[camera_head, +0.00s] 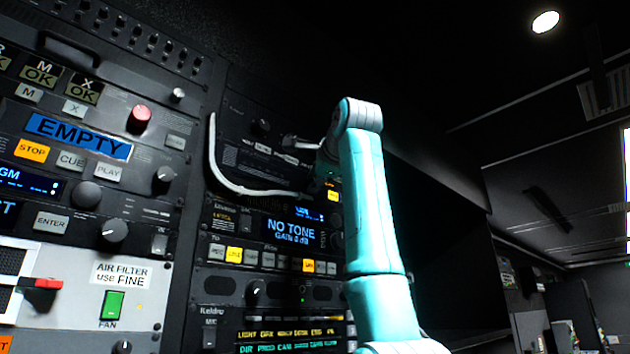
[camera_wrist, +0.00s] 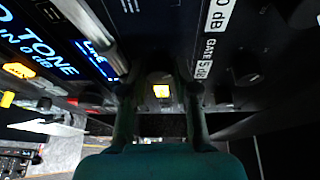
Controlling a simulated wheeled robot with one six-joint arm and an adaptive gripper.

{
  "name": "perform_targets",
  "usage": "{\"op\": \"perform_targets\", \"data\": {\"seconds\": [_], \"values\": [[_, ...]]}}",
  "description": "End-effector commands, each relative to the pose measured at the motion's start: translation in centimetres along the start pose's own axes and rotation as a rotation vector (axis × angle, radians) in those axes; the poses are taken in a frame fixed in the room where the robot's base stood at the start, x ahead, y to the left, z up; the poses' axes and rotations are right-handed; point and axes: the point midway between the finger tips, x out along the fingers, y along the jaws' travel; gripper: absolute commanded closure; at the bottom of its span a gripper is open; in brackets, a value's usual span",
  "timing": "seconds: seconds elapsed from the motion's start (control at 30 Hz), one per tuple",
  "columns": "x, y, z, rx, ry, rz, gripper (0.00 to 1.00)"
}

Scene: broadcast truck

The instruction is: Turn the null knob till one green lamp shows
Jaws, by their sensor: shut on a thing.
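My gripper (camera_wrist: 160,105) is at the rack panel with its two dark fingers apart, shut on what looks like a dark knob (camera_wrist: 158,76) between them. The grip is in shadow, and I cannot read a label on this knob. A lit yellow square (camera_wrist: 161,92) shows between the fingers. In the head view my gripper (camera_head: 314,158) is at the upper rack unit, and my own wrist hides the knob. I cannot make out a null lamp row there. A tiny green light (camera_head: 302,287) shows lower on the rack.
A blue "NO TONE" display (camera_head: 291,231) sits below my gripper, with lit yellow buttons under it. A pale curved cable or handle (camera_head: 213,160) loops left of my gripper. A left rack carries an "EMPTY" display (camera_head: 79,136), knobs and a green fan switch (camera_head: 112,304). Open room lies right.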

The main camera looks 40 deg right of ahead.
Motion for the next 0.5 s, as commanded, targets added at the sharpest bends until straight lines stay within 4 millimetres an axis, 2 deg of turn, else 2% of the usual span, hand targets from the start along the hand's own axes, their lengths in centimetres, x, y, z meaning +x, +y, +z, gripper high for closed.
{"op": "perform_targets", "data": {"seconds": [0.5], "values": [[0.09, 0.02, -0.04, 0.091, -0.003, 0.041, 1.00]]}}
